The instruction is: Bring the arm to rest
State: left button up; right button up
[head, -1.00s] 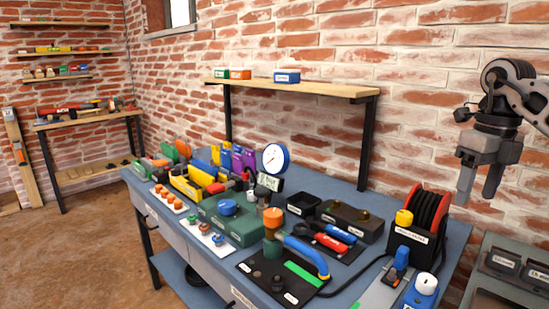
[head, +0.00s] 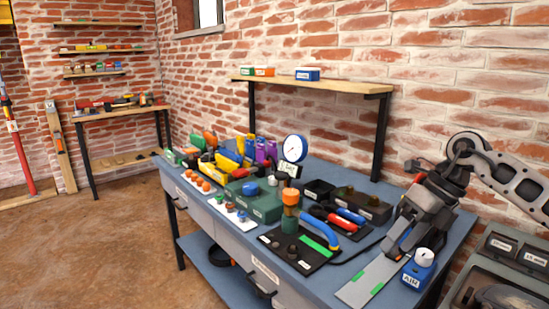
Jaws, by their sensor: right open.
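My right arm comes in from the right edge. Its gripper (head: 401,248) points down and to the left over the right end of the blue workbench (head: 322,172). The jaws are open, and I see nothing held between them. The fingertips are close to a grey plate with green marks (head: 362,284) and a blue block with a white knob (head: 419,269). I cannot tell whether they touch either one. My left gripper is not in view.
The bench carries a round gauge (head: 294,148), a black board with an orange-capped post and blue handle (head: 297,253), and a green case (head: 254,206). A wooden shelf (head: 345,84) stands behind. Grey bins (head: 503,256) are at the lower right. Open floor lies left.

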jog(key=s+a+f+m+t+y, duration=0.1)
jog(key=s+a+f+m+y, duration=0.2)
jog(key=a+y, duration=0.65)
jog(key=s+a+f+m+t+y, duration=0.1)
jog(key=s+a+m+t+y, duration=0.2)
jog(key=a, duration=1.1)
jog(key=s+d+f+m+t+h, duration=0.2)
jog(key=s+d+f+m+h, duration=0.2)
jog(key=f+m, duration=0.3)
jog(key=s+d+f+m+t+h, duration=0.2)
jog(key=s+d+f+m+h, duration=0.2)
jog(key=m, duration=1)
jog(key=s+d+f+m+t+h, duration=0.2)
jog(key=s+d+f+m+h, duration=0.2)
jog(key=f+m, duration=0.7)
jog(key=s+f+h, duration=0.1)
jog(key=s+h, duration=0.1)
jog(key=s, duration=0.2)
jog(key=shift+s+d+m+t+h, duration=0.15)
jog(key=shift+d+m+t+h, duration=0.1)
jog(key=shift+m+t+h, duration=0.1)
